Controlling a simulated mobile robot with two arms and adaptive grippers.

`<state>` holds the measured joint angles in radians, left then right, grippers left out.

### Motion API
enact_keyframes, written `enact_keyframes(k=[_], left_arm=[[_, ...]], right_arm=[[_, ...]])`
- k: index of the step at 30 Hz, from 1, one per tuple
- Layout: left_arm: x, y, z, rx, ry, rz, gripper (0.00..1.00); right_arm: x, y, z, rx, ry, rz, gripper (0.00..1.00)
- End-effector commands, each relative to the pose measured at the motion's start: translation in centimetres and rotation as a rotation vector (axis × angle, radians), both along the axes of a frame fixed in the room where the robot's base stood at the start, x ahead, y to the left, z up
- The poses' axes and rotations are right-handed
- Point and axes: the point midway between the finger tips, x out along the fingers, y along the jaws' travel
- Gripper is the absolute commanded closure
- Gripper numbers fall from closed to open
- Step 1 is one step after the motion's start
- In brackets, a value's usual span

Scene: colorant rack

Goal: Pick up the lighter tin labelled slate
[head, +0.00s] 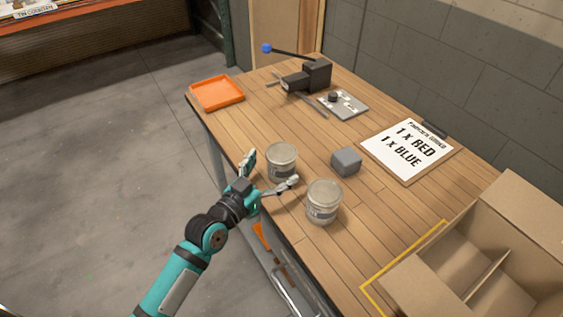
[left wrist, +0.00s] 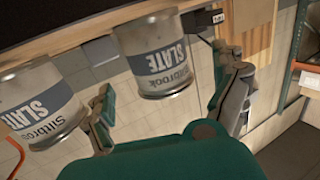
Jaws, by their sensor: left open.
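Two similar grey metal tins stand upright on the wooden workbench in the head view: a farther left tin (head: 282,158) and a nearer right tin (head: 324,203). In the left wrist view both labels read SLATE and Siltbrook, on the middle tin (left wrist: 160,72) and on the left-edge tin (left wrist: 38,110). Which is lighter I cannot tell. My left gripper (head: 271,168) is open and empty at the bench's front edge. Its fingers, also in the left wrist view (left wrist: 170,80), point at the farther left tin, which lies between them in the picture. Contact is not clear.
A grey block (head: 346,162) stands behind the tins. A clipboard (head: 408,150) reads 1 x RED, 1 x BLUE. A divided cardboard box (head: 430,285) fills the near right. An orange tray (head: 217,92) and a black lever device (head: 315,75) sit at the far end.

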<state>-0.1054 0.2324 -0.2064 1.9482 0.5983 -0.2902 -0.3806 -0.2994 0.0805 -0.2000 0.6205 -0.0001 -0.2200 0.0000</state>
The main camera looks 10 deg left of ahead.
Motion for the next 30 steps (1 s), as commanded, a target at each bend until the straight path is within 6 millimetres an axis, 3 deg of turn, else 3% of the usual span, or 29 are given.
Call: enact_keyframes(k=[9,17,30], left_arm=[[3.9,-1.6,-1.0,-0.001,-0.001,0.000,0.03],[4.1,-1.7,-1.1,-0.001,0.000,0.000,0.03],[4.1,-1.7,-1.1,0.000,-0.001,0.000,0.60]], right_arm=[[0.2,0.1,0.5,0.001,-0.004,0.000,0.60],[0.1,0.1,0.5,0.000,-0.002,0.000,0.60],[-0.1,0.1,0.5,0.001,0.001,0.000,0.60]])
